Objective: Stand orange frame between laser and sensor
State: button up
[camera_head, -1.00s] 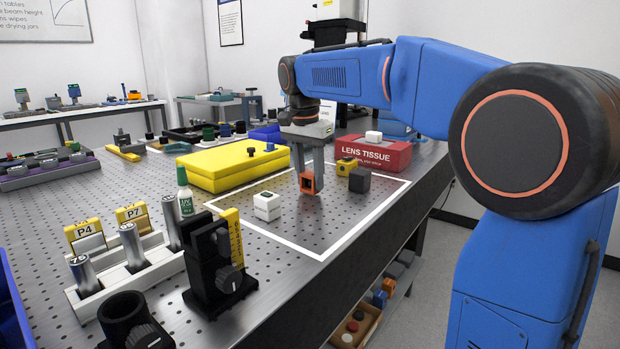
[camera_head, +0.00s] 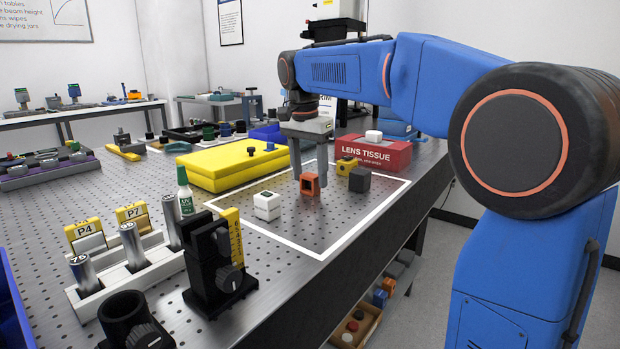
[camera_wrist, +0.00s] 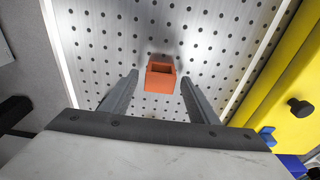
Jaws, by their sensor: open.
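The orange frame (camera_head: 310,184) is a small open square block standing upright on the perforated table inside a white outlined area. In the wrist view the orange frame (camera_wrist: 161,79) lies between and just beyond the fingertips. My gripper (camera_head: 309,176) is open, with a finger on either side of the frame and gaps visible. A white cube (camera_head: 267,206) with a dark window stands to the left. A yellow block (camera_head: 346,165) with a dark round opening and a dark grey cube (camera_head: 360,180) stand to the right. I cannot tell which things are the laser and sensor.
A red lens tissue box (camera_head: 375,154) stands behind on the right. A large yellow case (camera_head: 232,166) lies behind on the left. A black optic mount (camera_head: 215,265) and a white holder (camera_head: 125,262) with metal cylinders stand in front left. The outlined area's front is clear.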

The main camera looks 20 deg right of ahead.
aim_at(306, 176)
notch_tip(306, 176, up, 11)
jog(key=a, duration=0.1)
jog(key=shift+s+f, duration=0.2)
jog(key=shift+s, duration=0.2)
